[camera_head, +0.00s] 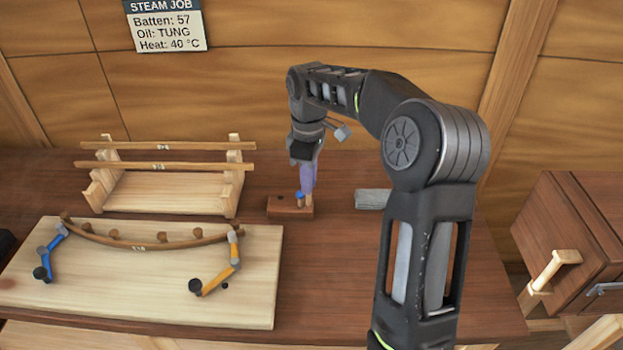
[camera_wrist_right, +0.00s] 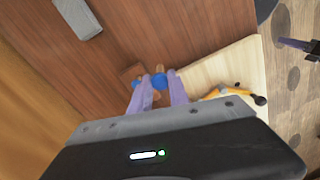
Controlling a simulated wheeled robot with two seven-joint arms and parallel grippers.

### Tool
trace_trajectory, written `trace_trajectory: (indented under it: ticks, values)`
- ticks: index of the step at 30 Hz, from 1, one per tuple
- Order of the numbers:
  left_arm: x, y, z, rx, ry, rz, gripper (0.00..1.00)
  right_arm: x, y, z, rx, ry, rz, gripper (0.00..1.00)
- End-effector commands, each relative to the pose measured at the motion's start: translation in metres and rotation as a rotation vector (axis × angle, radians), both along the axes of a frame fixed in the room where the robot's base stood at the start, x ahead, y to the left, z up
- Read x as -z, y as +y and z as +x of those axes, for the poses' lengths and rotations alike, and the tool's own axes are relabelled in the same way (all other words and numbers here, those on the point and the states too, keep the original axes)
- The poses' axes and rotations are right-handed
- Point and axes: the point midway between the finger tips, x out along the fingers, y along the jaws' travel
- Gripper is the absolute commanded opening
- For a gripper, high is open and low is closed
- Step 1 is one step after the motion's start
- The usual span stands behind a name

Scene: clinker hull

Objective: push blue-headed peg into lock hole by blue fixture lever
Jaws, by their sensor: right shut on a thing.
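My right gripper (camera_head: 307,184) points down over a small dark wooden peg block (camera_head: 278,206) on the bench. Its purple fingers (camera_wrist_right: 160,88) are shut on the blue-headed peg (camera_head: 300,196), at the block; the blue head (camera_wrist_right: 156,81) shows between the fingertips in the wrist view. Whether the peg's lower end is still in the block is hidden. The blue fixture lever (camera_head: 56,242) with its black knob (camera_head: 40,273) is on the pale board's left side. I cannot make out a lock hole beside it. A purple finger of my left gripper (camera_wrist_right: 294,44) seems to show at the wrist view's right edge.
The pale board (camera_head: 150,303) carries a curved batten (camera_head: 150,246) over several posts and a yellow lever (camera_head: 220,275). A wooden rack (camera_head: 160,192) with straight battens stands behind. A grey block (camera_head: 371,199) lies right of the peg block. A wooden chest (camera_head: 570,235) stands far right.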

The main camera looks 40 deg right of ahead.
Motion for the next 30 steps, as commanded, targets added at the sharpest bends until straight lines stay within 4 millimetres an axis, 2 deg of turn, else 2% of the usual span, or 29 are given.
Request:
trace_trajectory:
  ticks: [5, 11, 14, 18, 22, 25, 30]
  values:
    - [0.003, -0.001, 0.002, -0.001, -0.005, -0.001, 0.52, 0.008, 0.015, 0.004, 0.168, 0.004, 0.003, 0.00]
    - [0.009, -0.001, 0.002, 0.000, -0.009, -0.003, 0.52, 0.019, 0.044, 0.012, 0.376, 0.007, 0.007, 0.00]
    - [0.015, -0.002, 0.002, 0.000, -0.012, -0.004, 0.52, 0.027, 0.070, 0.018, 0.490, 0.010, 0.008, 0.00]
    - [0.028, -0.003, 0.003, 0.001, -0.016, -0.008, 0.52, 0.042, 0.129, 0.026, 0.625, 0.013, 0.006, 0.00]
    - [0.037, -0.004, 0.003, 0.003, -0.018, -0.009, 0.52, 0.050, 0.179, 0.029, 0.644, 0.006, 0.004, 0.00]
    - [0.040, -0.005, 0.003, 0.003, -0.018, -0.010, 0.52, 0.050, 0.202, 0.029, 0.625, 0.001, 0.003, 0.00]
    - [0.040, -0.005, 0.003, 0.002, -0.018, -0.011, 0.52, 0.050, 0.214, 0.028, 0.610, -0.001, 0.002, 0.00]
